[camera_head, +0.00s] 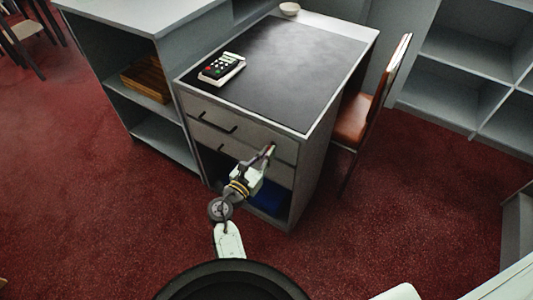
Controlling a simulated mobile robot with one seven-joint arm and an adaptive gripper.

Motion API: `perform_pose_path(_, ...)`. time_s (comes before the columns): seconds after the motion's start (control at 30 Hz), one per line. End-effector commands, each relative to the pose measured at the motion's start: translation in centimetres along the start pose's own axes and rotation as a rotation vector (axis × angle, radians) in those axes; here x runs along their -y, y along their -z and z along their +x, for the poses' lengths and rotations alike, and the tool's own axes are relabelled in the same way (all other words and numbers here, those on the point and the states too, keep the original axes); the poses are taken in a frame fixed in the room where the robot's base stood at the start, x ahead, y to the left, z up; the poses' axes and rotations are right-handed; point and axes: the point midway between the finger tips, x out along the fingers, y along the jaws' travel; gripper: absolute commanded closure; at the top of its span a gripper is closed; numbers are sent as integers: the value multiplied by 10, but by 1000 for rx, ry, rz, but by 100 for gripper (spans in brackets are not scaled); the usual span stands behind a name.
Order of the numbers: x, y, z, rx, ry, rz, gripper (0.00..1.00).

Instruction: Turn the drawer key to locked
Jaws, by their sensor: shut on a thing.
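The grey drawer unit (307,178) stands under the dark desk top in the head view. Its upper drawer front (203,107) looks closed and carries a black bar handle. My gripper (269,154) reaches up to the right part of the drawer fronts. Its fingers are shut at a small brownish thing at the drawer face, likely the drawer key (272,148). The key is mostly hidden by the fingers and too small for its turn to be told. The lock behind it is hidden.
A card terminal (222,69) and a small white bowl (290,8) are on the desk top. A brown chair (357,118) stands close on the right. A grey shelf unit (166,108) adjoins on the left. Red carpet in front is clear.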

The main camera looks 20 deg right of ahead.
Motion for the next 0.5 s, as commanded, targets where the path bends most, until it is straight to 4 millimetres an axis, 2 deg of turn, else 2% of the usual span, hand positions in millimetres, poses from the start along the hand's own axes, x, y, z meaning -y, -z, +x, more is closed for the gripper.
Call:
perform_pose_path(0.07,0,0,0,0,0,0,100)
perform_pose_path(0.1,0,0,0,0,0,0,90)
perform_pose_path(0.37,0,0,0,0,0,1,72)
perform_pose_path(0.5,0,0,0,0,0,1,72)
